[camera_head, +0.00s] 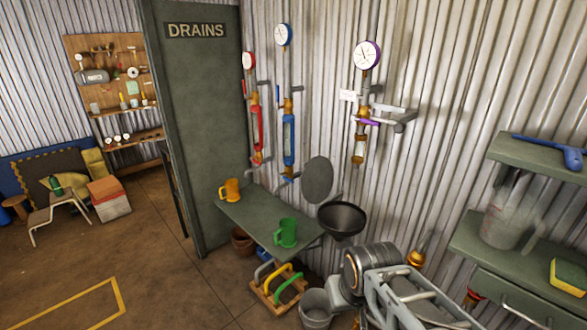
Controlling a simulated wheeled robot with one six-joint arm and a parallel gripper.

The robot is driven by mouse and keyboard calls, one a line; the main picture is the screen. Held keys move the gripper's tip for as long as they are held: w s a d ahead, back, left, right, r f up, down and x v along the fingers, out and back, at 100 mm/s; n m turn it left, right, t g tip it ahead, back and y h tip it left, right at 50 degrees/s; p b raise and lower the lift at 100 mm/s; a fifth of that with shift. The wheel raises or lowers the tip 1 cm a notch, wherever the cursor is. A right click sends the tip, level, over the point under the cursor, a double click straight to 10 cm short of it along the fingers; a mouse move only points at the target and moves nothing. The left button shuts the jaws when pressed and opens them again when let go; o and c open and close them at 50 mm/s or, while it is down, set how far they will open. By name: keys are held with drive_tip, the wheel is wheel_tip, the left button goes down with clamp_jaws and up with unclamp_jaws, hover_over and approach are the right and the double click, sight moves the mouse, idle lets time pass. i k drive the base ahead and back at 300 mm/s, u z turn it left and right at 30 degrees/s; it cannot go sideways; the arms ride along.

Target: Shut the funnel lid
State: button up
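The dark funnel (342,220) is at the right end of a green bench, against the corrugated wall. Its mouth faces up and looks empty. The round grey funnel lid (317,180) stands upright at the funnel's back left rim, so the funnel is open. Grey metal parts of my arm (412,296) fill the bottom, right of centre, below and in front of the funnel and apart from the lid. I cannot make out the fingertips of my gripper or anything held in them.
The green bench (258,224) holds an orange mug (230,190) and a green mug (286,233) left of the funnel. A bucket (315,308) and a rack with coloured handles (281,284) stand below. Gauges and pipes line the wall above. Green shelves (485,243) stand right.

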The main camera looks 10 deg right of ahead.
sight(317, 181)
drive_tip(key=u, duration=1.1)
drive_tip(key=i, duration=2.95)
drive_tip(key=z, duration=4)
drive_tip(key=k, duration=1.25)
drive_tip(key=u, duration=0.15)
drive_tip(key=i, duration=0.5)
drive_tip(key=u, duration=0.65)
